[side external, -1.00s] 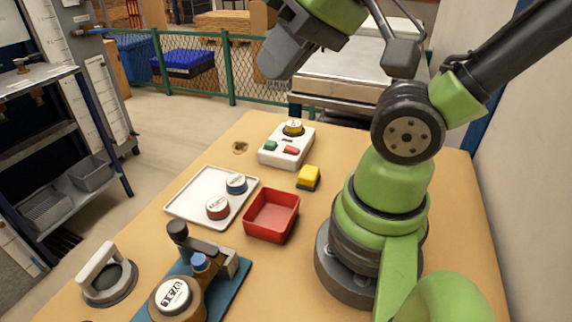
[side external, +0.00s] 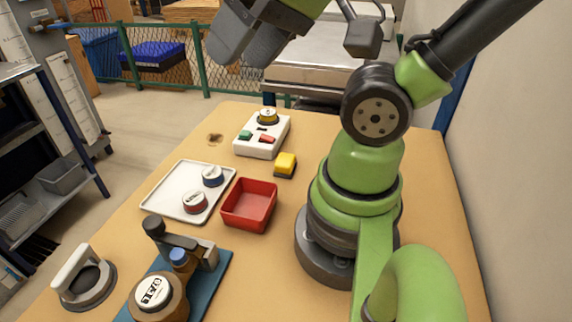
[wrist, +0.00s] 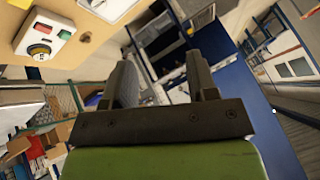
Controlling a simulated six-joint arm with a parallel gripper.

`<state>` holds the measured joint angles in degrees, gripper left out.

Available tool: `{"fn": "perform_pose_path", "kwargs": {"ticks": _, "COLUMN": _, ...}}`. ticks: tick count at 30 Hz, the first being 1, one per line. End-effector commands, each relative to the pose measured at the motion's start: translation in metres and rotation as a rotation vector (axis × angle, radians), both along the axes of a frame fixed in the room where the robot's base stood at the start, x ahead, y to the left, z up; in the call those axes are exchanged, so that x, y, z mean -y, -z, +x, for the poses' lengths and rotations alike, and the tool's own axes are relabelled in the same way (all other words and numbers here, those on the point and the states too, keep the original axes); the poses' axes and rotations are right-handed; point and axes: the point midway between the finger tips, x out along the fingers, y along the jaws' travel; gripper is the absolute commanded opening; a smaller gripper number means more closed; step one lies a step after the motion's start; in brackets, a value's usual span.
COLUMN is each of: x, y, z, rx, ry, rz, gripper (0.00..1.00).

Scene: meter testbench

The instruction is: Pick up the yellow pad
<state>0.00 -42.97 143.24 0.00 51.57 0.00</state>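The yellow pad (side external: 286,162) is a small yellow block on a dark base. It lies on the tan table between the white button box and the red tray, to the right of both. My gripper (side external: 236,58) is raised high above the table's far edge, well away from the pad and empty. In the wrist view its two dark fingers (wrist: 163,75) stand apart with nothing between them.
The white button box (side external: 261,137) stands behind the pad and the red tray (side external: 249,204) in front. A white tray (side external: 170,205) holds two round pieces. A blue-based fixture (side external: 214,268) and a handled disc (side external: 84,284) are nearer. Bare table surrounds the pad.

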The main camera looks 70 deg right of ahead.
Motion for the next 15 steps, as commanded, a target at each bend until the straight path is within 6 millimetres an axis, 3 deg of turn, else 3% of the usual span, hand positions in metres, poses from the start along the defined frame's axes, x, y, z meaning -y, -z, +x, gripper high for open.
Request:
{"fn": "perform_pose_path", "kwargs": {"ticks": 1, "x": 0.0, "y": 0.0, "z": 0.0, "rx": 0.0, "ry": 0.0, "rz": 0.0, "gripper": 0.64}}
{"fn": "perform_pose_path", "kwargs": {"ticks": 5, "x": 0.0, "y": 0.0, "z": 0.0, "rx": 0.0, "ry": 0.0, "rz": 0.0, "gripper": 0.92}}
{"fn": "perform_pose_path", "kwargs": {"ticks": 15, "x": 0.0041, "y": 0.0026, "z": 0.005, "rx": -0.015, "ry": 0.003, "rz": -0.02, "gripper": 0.92}}
